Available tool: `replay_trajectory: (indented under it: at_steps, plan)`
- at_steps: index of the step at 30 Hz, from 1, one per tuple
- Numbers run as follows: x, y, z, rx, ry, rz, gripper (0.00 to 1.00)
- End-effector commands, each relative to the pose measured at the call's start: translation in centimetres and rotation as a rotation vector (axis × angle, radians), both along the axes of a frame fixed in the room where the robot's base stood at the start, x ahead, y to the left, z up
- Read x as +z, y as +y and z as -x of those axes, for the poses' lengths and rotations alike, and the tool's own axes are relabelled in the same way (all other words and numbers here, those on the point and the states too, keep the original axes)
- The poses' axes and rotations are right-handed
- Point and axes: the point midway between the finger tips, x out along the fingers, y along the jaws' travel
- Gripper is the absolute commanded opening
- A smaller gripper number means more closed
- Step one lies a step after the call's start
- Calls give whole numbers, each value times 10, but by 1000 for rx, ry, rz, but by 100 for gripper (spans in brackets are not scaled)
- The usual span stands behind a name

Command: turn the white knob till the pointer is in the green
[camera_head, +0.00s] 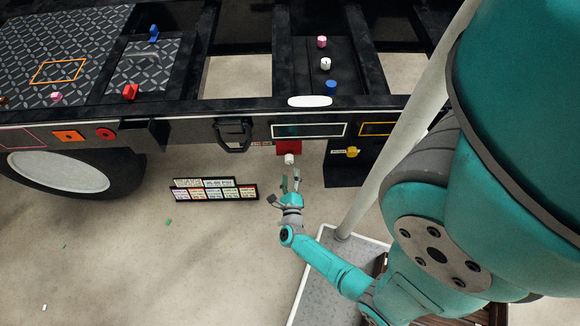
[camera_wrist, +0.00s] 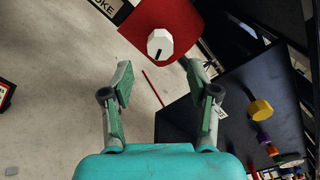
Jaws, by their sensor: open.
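The white knob (camera_head: 290,159) sticks out below the trailer frame's front beam, by a red plate (camera_head: 288,146). In the wrist view the white knob (camera_wrist: 160,43) is faceted, with a black mark on its face, in front of the red plate (camera_wrist: 150,20). My gripper (camera_head: 290,180) is just on the near side of the knob. In the wrist view its two fingers (camera_wrist: 160,80) are spread and empty, with the knob beyond their tips, roughly centred between them. A white-framed window (camera_head: 309,130) with a dark green tint lies above the knob; I cannot make out a pointer in it.
A yellow knob (camera_head: 352,152) stands to the right on a dark panel, also seen in the wrist view (camera_wrist: 260,109). A black handle (camera_head: 233,133) is to the left. A label board (camera_head: 215,190) stands at lower left. Open floor lies left of my arm.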

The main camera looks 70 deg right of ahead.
Motion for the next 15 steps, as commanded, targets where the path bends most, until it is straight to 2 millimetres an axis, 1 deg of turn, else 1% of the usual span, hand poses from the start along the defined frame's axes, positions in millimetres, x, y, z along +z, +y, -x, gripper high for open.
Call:
replay_trajectory:
  at_steps: [1,6,10,15]
  plan:
    - [0,9,3,5,1,-1,60]
    - [0,26,10,3,1,-1,60]
    - [0,34,13,3,1,0,60]
    - [0,39,17,-1,1,0,60]
